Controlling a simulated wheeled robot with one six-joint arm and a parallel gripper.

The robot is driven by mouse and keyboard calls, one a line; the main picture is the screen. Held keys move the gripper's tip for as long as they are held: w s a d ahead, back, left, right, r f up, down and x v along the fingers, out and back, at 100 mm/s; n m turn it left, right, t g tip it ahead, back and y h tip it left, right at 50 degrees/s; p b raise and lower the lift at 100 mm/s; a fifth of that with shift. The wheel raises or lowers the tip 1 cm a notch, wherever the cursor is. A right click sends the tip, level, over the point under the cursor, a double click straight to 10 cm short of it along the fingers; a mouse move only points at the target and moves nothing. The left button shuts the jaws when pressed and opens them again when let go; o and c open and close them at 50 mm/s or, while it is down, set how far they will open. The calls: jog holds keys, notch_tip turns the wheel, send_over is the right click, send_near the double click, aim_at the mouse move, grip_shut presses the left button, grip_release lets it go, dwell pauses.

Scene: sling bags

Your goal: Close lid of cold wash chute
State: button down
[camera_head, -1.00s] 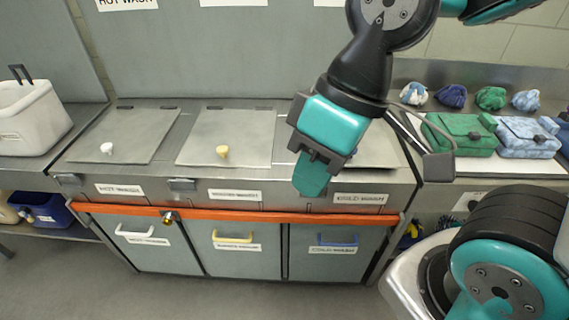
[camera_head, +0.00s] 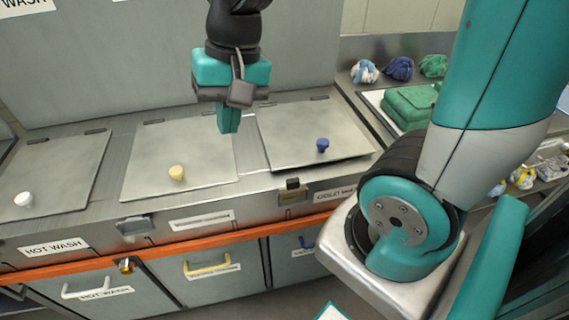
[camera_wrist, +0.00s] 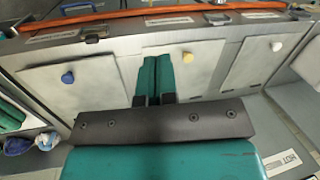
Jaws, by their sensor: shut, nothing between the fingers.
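The cold wash chute lid (camera_head: 300,130) is a grey metal panel with a blue knob (camera_head: 322,145), at the right of the row of lids in the head view. It lies flat or nearly flat on the counter; I cannot tell whether its front edge is slightly raised. The COLD WASH label (camera_head: 336,193) is on the front below it. My gripper (camera_head: 228,126) points down with its teal fingers together and empty, left of the blue knob, seemingly above the counter. In the wrist view the fingers (camera_wrist: 153,80) show between the blue knob (camera_wrist: 67,78) and the yellow knob.
The yellow-knobbed lid (camera_head: 150,150) and white-knobbed hot wash lid (camera_head: 55,175) lie to the left. A latch (camera_head: 292,190) and an orange rail (camera_head: 230,236) run along the front. Green bags (camera_head: 408,106) and rolled cloths lie at right. A grey panel (camera_head: 130,65) stands behind.

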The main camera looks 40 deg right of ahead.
jog(key=w+d+f+m+h+b, duration=0.1)
jog(key=w+d+f+m+b, duration=0.3)
jog(key=d+f+m, duration=0.45)
jog(key=m+g+h+b, duration=0.1)
jog(key=m, duration=1.1)
send_near(287, 166)
jog(key=shift+n, duration=0.25)
jog(key=f, duration=0.7)
jog(key=shift+a+f, duration=0.1)
jog(key=shift+a, duration=0.15)
jog(key=shift+f, duration=0.1)
